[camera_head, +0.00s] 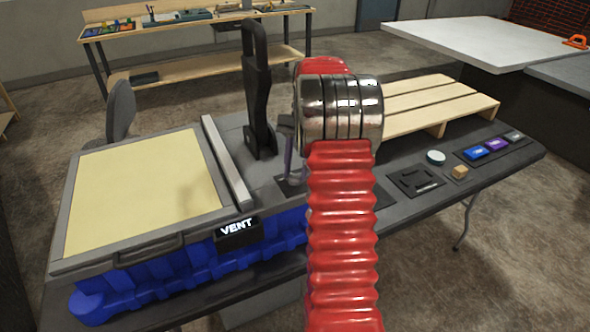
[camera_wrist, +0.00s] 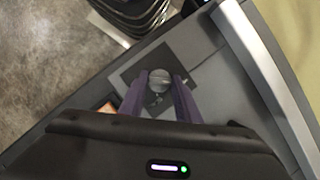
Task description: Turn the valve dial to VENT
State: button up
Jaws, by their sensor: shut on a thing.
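The valve dial (camera_wrist: 159,79) is a round grey knob on a dark square plate in the wrist view. My gripper (camera_wrist: 160,86) is shut on it, with one purple finger on either side. In the head view the purple fingers of my gripper (camera_head: 290,168) reach down to the console (camera_head: 252,222), and my red arm hides much of that spot. A black sign (camera_head: 237,228) on the console's front edge reads VENT in white letters. I cannot read any marks around the dial.
A pale yellow panel (camera_head: 145,185) and a silver rail (camera_head: 228,162) lie left of the dial. Right of my arm are a dark square plate (camera_head: 415,180), a round light piece (camera_head: 436,157), a small wooden block (camera_head: 460,171), and blue and purple pieces. A wooden pallet (camera_head: 430,100) lies behind.

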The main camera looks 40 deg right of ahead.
jog(key=shift+w, duration=0.15)
jog(key=o, duration=1)
jog(key=shift+o, duration=0.2)
jog(key=v, duration=1.3)
jog(key=shift+r, duration=0.3)
jog(key=shift+d, duration=0.1)
